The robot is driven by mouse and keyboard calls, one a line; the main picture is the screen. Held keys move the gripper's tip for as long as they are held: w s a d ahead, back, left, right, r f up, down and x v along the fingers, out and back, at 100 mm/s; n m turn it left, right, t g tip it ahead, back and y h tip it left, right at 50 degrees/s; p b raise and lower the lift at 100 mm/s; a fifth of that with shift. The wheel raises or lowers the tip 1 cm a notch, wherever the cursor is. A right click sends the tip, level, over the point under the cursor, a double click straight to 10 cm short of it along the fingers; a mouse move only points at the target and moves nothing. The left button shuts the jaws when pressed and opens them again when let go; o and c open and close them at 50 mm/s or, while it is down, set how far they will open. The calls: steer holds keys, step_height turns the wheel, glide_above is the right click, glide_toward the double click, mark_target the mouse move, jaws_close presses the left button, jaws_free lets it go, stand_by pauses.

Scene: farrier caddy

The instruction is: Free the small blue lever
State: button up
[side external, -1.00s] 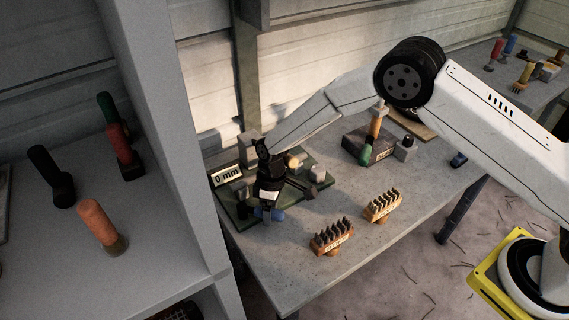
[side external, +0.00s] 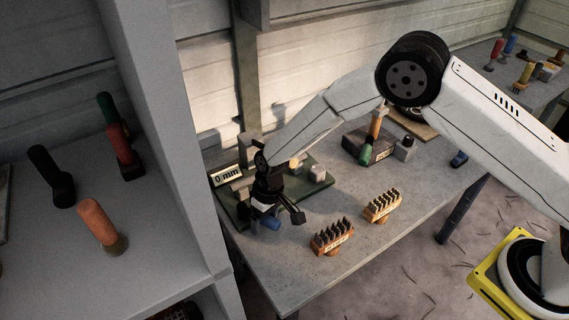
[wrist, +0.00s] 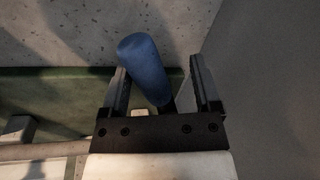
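The small blue lever (wrist: 144,68) stands between the two fingers of my gripper (wrist: 157,85) in the wrist view. It leans toward the upper left and lies close to the left finger, with a clear gap to the right finger; I cannot tell if it touches the left one. My gripper is open. In the side view the blue lever (side external: 270,222) shows at the front edge of the green base plate (side external: 238,213), right beside my gripper (side external: 282,222). The lever's foot is hidden by the gripper.
Two wooden blocks with rows of dark pegs (side external: 332,238) and lighter pegs (side external: 382,206) lie to the right. The grey shelf unit (side external: 165,180) rises close on the left. Bench between is clear.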

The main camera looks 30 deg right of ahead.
steer(key=m, duration=0.1)
steer(key=a+m, duration=0.2)
steer(key=shift+s+a+t, duration=0.2)
steer(key=shift+s+t, duration=0.05)
steer(key=shift+t, duration=0.05)
step_height(320, 180, up, 8)
steer(key=d, duration=0.2)
steer(key=s+d+r, duration=0.3)
steer(key=s+d, duration=0.1)
steer(key=d, duration=0.3)
steer(key=s+d+r+t+h, duration=0.1)
steer(key=s+d+r, duration=0.2)
steer(key=d, duration=0.5)
steer(key=s+d+r+t, duration=0.1)
steer(key=s+d+r, duration=0.3)
steer(key=d, duration=0.3)
steer(key=shift+s+d+m+h, duration=0.15)
steer(key=shift+s+m+h, duration=0.15)
steer(key=shift+s, duration=0.6)
steer(key=shift+r, duration=0.1)
